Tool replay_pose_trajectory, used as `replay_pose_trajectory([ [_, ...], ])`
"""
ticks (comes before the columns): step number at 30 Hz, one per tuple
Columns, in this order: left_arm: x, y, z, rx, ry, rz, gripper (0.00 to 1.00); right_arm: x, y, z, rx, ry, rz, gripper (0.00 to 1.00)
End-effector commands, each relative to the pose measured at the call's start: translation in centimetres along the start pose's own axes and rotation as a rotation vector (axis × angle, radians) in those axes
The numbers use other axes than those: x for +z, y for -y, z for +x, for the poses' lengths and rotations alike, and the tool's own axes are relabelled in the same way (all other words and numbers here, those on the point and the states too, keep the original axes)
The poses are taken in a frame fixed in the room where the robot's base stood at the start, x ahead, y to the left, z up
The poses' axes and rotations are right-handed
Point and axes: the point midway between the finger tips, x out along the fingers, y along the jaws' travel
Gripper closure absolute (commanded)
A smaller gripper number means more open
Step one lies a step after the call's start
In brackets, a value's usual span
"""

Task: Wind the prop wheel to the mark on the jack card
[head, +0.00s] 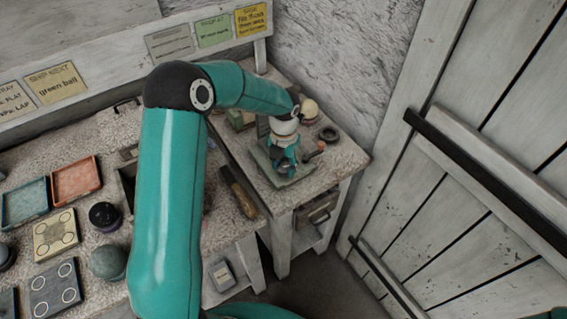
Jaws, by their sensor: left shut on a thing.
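My left gripper (284,163) points down over the small side table, above a grey-green plate (298,178). It is shut on what seems to be the prop wheel, but the gripper and wrist cover the wheel and most of the device. A small reddish-brown part (314,151) sticks out to the right of the gripper. A green card (213,31) on the back rail reads something like "prop at"; its smaller print is too small to read, and I cannot tell if it is the jack card. My right gripper is out of view.
A cream ball (308,109) and a black ring (329,134) are close behind and right of the gripper. The speckled bench (224,222) holds red (77,180) and teal (24,202) trays, ringed tiles and balls. A plank door (480,170) stands at right.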

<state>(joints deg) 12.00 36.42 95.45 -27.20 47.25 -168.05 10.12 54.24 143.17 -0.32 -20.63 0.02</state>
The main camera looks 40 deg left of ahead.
Motion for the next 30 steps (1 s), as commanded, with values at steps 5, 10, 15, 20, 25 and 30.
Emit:
replay_pose_trajectory([
  [5, 0.47, -0.08, -0.38, 0.001, 0.017, 0.016, 0.94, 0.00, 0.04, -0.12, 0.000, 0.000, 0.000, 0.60],
  [10, 0.48, -0.07, -0.37, 0.001, 0.017, 0.017, 0.94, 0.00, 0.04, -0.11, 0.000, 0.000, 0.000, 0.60],
  [15, 0.48, -0.07, -0.36, 0.001, 0.017, 0.016, 0.56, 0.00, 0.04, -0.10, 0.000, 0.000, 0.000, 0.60],
  [20, 0.35, -0.09, -0.27, 0.001, 0.013, 0.016, 0.48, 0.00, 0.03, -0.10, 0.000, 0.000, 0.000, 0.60],
  [25, 0.22, -0.11, -0.17, 0.002, 0.008, 0.015, 0.48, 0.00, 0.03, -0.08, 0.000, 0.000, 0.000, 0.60],
  [30, 0.12, -0.13, -0.01, 0.002, 0.005, -0.013, 0.48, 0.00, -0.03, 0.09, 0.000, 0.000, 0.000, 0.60],
])
